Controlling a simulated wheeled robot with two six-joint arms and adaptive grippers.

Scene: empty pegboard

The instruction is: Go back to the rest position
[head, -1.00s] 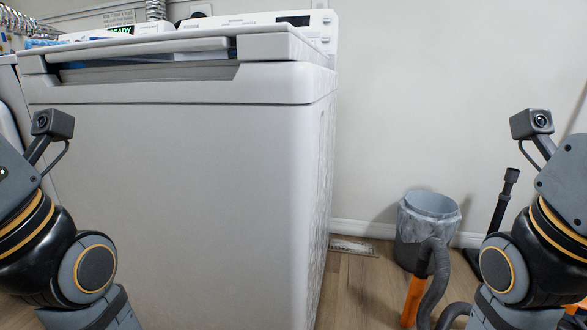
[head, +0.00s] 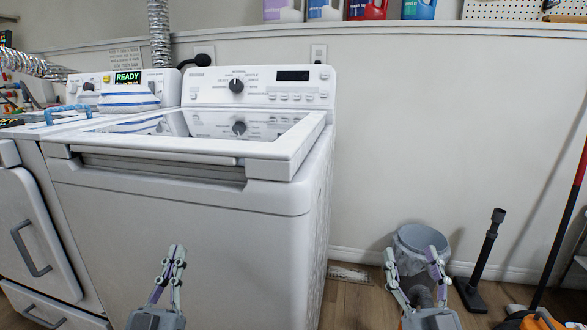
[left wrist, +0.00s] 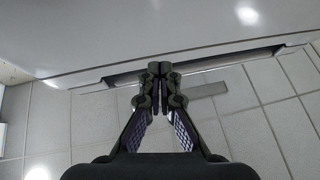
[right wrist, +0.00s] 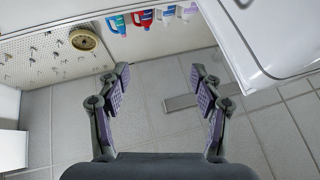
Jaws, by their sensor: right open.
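My left gripper (head: 174,252) points up in front of the white washer's front panel in the head view. In the left wrist view its fingertips (left wrist: 160,72) meet, with nothing seen between them. My right gripper (head: 411,258) is at the lower right of the head view, in front of the grey bin. In the right wrist view its fingers (right wrist: 159,78) are wide apart and empty.
The white top-load washer (head: 200,215) fills the left and centre, with a dryer (head: 40,225) beside it. A grey bin (head: 420,240), a black upright tool (head: 485,250) and an orange-based item (head: 535,320) stand at the right. Bottles (head: 368,8) line a shelf.

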